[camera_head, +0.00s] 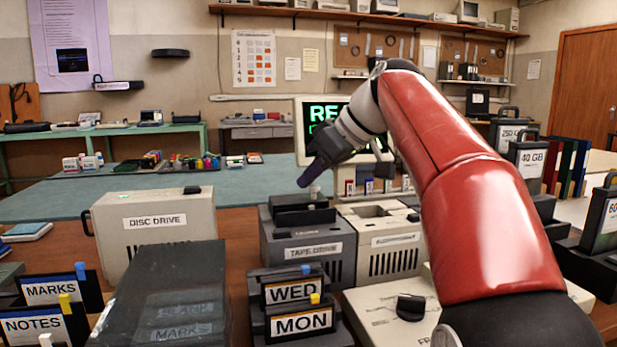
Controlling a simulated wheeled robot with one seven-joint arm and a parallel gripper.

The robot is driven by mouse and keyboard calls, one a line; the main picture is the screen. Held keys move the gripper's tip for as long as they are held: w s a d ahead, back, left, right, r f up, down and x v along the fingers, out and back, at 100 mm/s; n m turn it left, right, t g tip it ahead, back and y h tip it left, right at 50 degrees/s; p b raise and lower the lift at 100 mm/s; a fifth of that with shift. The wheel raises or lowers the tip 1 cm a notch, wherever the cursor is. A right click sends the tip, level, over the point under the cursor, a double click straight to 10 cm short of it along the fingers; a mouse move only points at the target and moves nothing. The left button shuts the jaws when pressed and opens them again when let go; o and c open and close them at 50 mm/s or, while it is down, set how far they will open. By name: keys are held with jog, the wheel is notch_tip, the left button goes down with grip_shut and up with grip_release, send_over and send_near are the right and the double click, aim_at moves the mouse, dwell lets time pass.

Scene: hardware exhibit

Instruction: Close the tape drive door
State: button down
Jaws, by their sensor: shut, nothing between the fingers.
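The tape drive (306,249) is a dark grey box with a white "TAPE DRIVE" label, standing on the wooden table in the middle of the view. A darker raised part (297,217) sits on its top and looks like the door. How far open it stands I cannot tell. My gripper (307,180) is shut and empty, with its purple-grey fingers pointing down and left. It appears above the back of the tape drive's top, and I see no clear contact.
A beige disc drive (155,228) stands to the left, and another beige unit (384,250) stands close on the right. WED (291,291) and MON (299,324) holders stand in front. A dark box (170,295) is at front left. A lit monitor (313,112) stands behind.

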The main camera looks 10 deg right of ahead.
aim_at(296, 201)
jog(key=s+b, duration=0.1)
jog(key=s, duration=0.2)
jog(key=shift+s+f, duration=0.15)
jog(key=shift+s, duration=0.05)
